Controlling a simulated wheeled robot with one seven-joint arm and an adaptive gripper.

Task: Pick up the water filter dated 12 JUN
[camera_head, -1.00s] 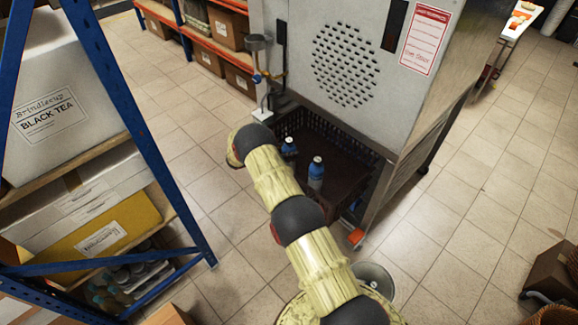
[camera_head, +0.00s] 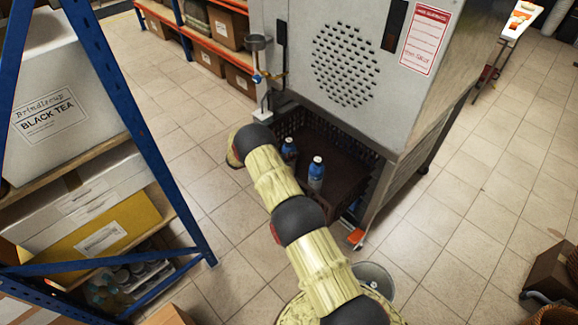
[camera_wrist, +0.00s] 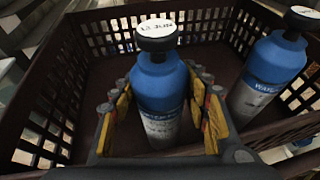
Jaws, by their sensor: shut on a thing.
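A blue water filter (camera_wrist: 160,88) with a black-and-white cap stands upright in the wrist view. Its cap label reads 12 JUN, seen upside down or tilted. My gripper (camera_wrist: 163,112) has its yellow-padded fingers on both sides of this filter's body and is shut on it. A second blue filter (camera_wrist: 268,72) stands to the right, apart from my gripper; its cap's date is not readable. Both stand in a dark brown crate (camera_wrist: 88,75). In the head view two blue filters (camera_head: 316,172) show in the crate; my gripper is hidden there behind my arm.
The crate sits low beneath a grey machine (camera_head: 345,70) with a perforated panel. A blue-framed shelf (camera_head: 150,130) with boxes stands at the left. An orange-red piece (camera_head: 356,237) is at the crate's front corner.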

